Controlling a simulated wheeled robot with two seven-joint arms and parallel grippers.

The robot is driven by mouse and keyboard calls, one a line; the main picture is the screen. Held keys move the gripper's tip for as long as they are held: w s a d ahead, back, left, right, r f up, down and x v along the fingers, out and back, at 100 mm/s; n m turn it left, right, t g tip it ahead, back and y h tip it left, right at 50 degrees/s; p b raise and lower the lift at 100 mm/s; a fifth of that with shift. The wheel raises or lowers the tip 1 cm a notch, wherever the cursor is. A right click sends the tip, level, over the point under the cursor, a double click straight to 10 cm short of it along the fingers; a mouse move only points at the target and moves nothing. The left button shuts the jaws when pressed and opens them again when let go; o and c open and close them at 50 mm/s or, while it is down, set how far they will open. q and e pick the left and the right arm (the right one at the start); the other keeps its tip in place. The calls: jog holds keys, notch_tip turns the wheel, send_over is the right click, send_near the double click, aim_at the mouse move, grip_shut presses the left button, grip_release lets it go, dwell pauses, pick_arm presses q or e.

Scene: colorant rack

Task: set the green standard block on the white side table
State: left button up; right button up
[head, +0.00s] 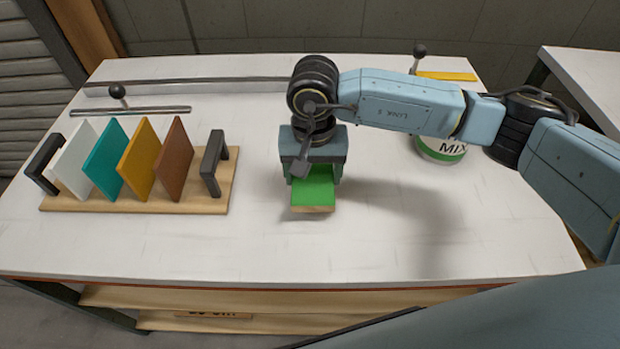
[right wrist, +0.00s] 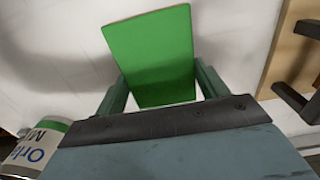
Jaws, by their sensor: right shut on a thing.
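The green standard block (head: 313,188) is a flat green-topped piece with a pale wooden front edge, near the middle of the white work table in the head view. My right gripper (head: 312,178) points down over it and is shut on it. In the right wrist view the green block (right wrist: 150,50) sits between the two fingers of my right gripper (right wrist: 157,92). I cannot tell whether it touches the table. The white side table (head: 590,75) shows in part at the upper right of the head view. My left gripper is not in view.
A wooden rack (head: 135,203) with white, teal, yellow and brown panels stands on the left of the white work table (head: 250,250). A yellow strip (head: 447,76) lies at the back. The table's front middle is clear.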

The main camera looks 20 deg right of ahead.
aim_at(313, 176)
notch_tip(313, 176, down, 3)
jog(key=shift+f, duration=0.35)
pick_arm(q)
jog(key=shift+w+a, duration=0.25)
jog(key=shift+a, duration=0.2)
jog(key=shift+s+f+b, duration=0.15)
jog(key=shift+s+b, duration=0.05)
jog(key=shift+b, duration=0.15)
pick_arm(e)
jog(key=shift+f, duration=0.1)
jog(key=o, duration=1)
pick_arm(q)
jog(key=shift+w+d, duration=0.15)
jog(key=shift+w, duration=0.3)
